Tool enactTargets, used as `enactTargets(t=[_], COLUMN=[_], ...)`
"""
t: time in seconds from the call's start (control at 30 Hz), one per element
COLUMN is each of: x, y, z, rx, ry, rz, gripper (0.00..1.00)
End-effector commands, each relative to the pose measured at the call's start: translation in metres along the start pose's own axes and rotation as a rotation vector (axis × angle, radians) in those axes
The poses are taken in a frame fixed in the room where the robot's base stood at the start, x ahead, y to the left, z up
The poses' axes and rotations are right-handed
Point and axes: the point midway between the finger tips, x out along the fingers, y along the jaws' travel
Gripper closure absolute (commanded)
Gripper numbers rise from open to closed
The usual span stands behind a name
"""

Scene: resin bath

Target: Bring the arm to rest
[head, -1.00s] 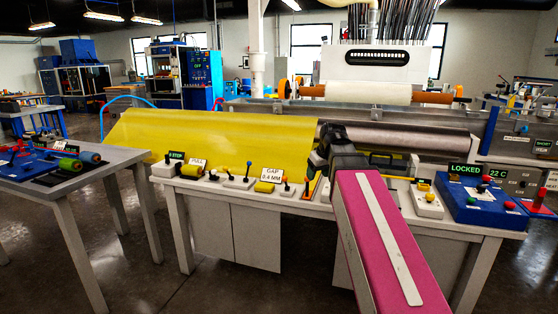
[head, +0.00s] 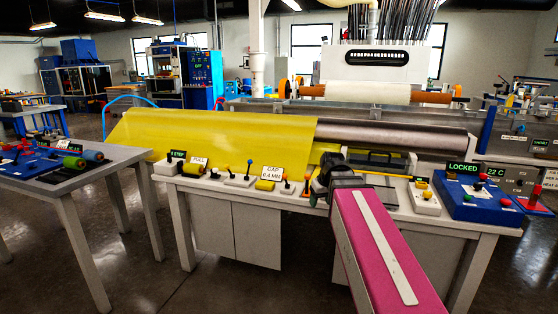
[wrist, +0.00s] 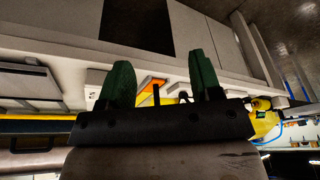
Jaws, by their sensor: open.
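My gripper (head: 319,184) is at the front edge of the grey control bench (head: 345,207), at the end of my pink arm. In the wrist view its two green fingers (wrist: 162,82) stand apart with nothing held between them. An orange-edged control (wrist: 152,84) with a dark lever shows beyond the gap between the fingers. I cannot tell whether the fingers touch anything. My arm partly hides the bench front and its cabinets.
A yellow sheet (head: 220,135) slopes behind the bench controls, beside a metal roller (head: 400,137). Several levers line the bench, with a blue "LOCKED" box (head: 480,205) at right. A side table (head: 100,167) stands left. Floor between the tables is clear.

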Motion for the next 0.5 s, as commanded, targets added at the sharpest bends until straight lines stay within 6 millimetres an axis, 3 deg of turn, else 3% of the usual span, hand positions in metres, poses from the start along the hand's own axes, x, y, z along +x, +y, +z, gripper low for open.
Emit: enactTargets(t=[0.1,0.5], x=[0.035,0.133], y=[0.002,0.004], z=[0.025,0.111], rx=[0.050,0.209], ry=[-0.042,-0.171], rz=[0.005,0.042], gripper=[0.42,0.42])
